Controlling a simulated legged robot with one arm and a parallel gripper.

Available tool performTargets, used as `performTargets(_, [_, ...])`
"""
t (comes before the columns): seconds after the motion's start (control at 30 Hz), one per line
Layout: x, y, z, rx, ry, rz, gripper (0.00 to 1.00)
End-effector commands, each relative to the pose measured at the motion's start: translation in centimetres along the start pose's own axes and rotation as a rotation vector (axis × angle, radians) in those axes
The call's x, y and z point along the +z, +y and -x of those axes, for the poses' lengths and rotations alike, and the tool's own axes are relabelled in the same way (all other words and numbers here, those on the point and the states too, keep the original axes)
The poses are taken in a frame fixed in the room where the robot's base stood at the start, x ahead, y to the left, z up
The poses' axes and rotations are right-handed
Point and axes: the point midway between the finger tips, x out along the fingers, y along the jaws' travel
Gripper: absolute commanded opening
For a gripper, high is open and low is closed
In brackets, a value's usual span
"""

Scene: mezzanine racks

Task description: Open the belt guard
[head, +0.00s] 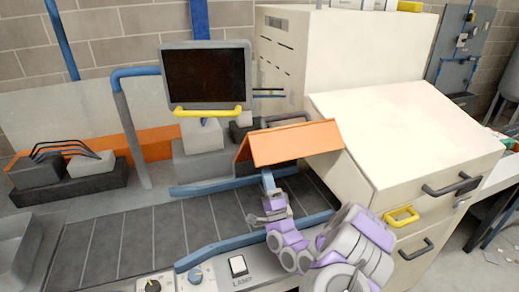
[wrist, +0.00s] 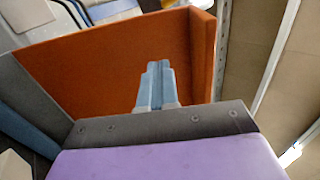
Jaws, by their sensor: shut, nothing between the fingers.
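The belt guard looks to be the orange hood (head: 297,144) over the conveyor belt (head: 125,240), against the cream machine. Its front panel slopes, with a dark gap beneath it. I cannot tell how far it is open. My gripper (head: 267,178) is just below the hood's front lower edge, at its left part. In the wrist view, the orange panel (wrist: 110,65) fills the space beyond my gripper (wrist: 158,68), with a side wall at the right. The fingers are shut together and hold nothing. I cannot tell whether the tips touch the orange panel.
A monitor (head: 206,76) with a yellow bar stands behind the belt. Blue rails (head: 222,185) edge the belt. A control panel with a lamp switch (head: 238,266) is in front. The cream cabinet (head: 400,130), with dark handles and a yellow handle (head: 401,217), bounds the right side.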

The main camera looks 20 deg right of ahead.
Motion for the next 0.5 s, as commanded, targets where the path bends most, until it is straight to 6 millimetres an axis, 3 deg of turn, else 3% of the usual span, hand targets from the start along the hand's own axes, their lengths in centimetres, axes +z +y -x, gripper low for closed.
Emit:
performTargets(0.17, [0.8,-0.1,-2.5,0.001,-0.008,0.002,0.00])
performTargets(0.5, [0.1,0.0,-7.0,-0.002,-0.001,-0.002,0.00])
